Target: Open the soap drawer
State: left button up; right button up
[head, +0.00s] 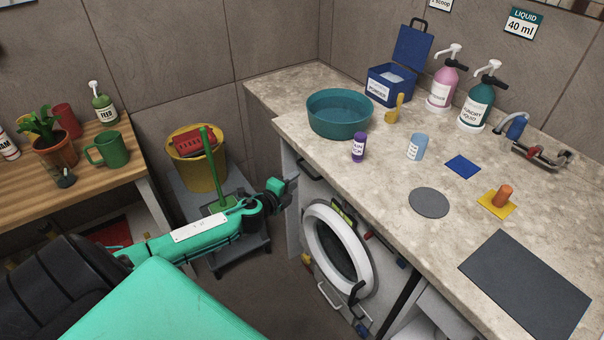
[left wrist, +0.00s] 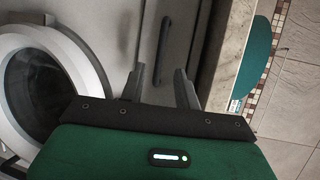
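The soap drawer (left wrist: 178,28) shows in the left wrist view as a flat grey front with a dark bar handle (left wrist: 163,38). It looks flush with the washing machine. In the head view the dark handle (head: 308,168) is on the machine front, under the counter and above the round door (head: 337,247). My left gripper (head: 291,189) is just left of the machine front near the handle. In the left wrist view the fingers (left wrist: 160,76) are apart with nothing between them, and the handle lies beyond their tips. Any gap to it is hard to judge. My right gripper is not in view.
The stone counter (head: 400,240) overhangs the machine and holds a teal basin (head: 339,114), a purple bottle (head: 359,148) and a light blue cup (head: 416,147). A yellow bucket (head: 205,172) stands behind my left arm. A wooden table (head: 90,165) is at the left.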

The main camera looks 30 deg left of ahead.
pick_arm(q)
jog(key=shift+w+f, duration=0.2)
jog(key=shift+w, duration=0.75)
jog(key=shift+w+f, duration=0.2)
jog(key=shift+w, duration=0.8)
jog(key=shift+w+f, duration=0.2)
jog(key=shift+w, duration=0.75)
grip_shut()
